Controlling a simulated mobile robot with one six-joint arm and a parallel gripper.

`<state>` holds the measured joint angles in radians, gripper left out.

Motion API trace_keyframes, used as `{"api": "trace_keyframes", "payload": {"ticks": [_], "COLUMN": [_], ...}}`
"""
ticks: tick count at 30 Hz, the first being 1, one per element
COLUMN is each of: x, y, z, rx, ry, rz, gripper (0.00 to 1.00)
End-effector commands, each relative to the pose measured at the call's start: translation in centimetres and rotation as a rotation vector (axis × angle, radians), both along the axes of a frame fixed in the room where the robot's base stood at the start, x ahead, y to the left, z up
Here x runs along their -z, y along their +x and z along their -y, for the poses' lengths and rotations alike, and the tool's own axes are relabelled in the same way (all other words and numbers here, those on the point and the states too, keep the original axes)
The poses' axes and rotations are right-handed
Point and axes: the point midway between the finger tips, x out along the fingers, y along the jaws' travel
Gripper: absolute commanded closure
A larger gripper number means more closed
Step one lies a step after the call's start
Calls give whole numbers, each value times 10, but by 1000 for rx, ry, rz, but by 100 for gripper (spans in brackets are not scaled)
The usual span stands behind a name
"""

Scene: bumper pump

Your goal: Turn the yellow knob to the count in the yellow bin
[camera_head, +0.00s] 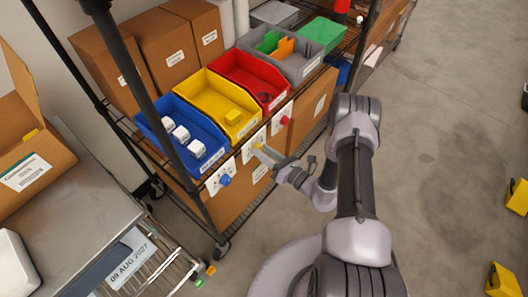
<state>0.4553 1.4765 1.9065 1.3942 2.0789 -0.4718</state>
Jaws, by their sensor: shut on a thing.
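The yellow bin (210,86) stands on the shelf between a blue bin and a red bin. One yellow block (233,117) shows inside it near the front; the rest of its floor looks empty. The yellow knob (258,146) sits on a white dial plate below the yellow bin's front. My gripper (265,153) is at the yellow knob, shut on it, and hides part of the knob and plate. The knob's pointer setting is too small to read.
The blue bin (150,119) holds several white blocks, with a blue knob (225,180) below. The red bin (231,67) has a red knob (284,120) below. A shelf post (165,110) stands in front. Open floor (440,150) lies right.

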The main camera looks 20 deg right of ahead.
Motion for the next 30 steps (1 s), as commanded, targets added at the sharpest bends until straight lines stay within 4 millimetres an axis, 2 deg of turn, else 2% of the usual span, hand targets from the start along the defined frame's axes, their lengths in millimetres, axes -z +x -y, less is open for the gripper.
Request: {"api": "trace_keyframes", "payload": {"ticks": [15,30], "x": [0,1], "y": [0,0], "z": [0,1], "rx": [-1,-1], "ry": [309,427], "rz": [-226,-312], "gripper": [100,100]}}
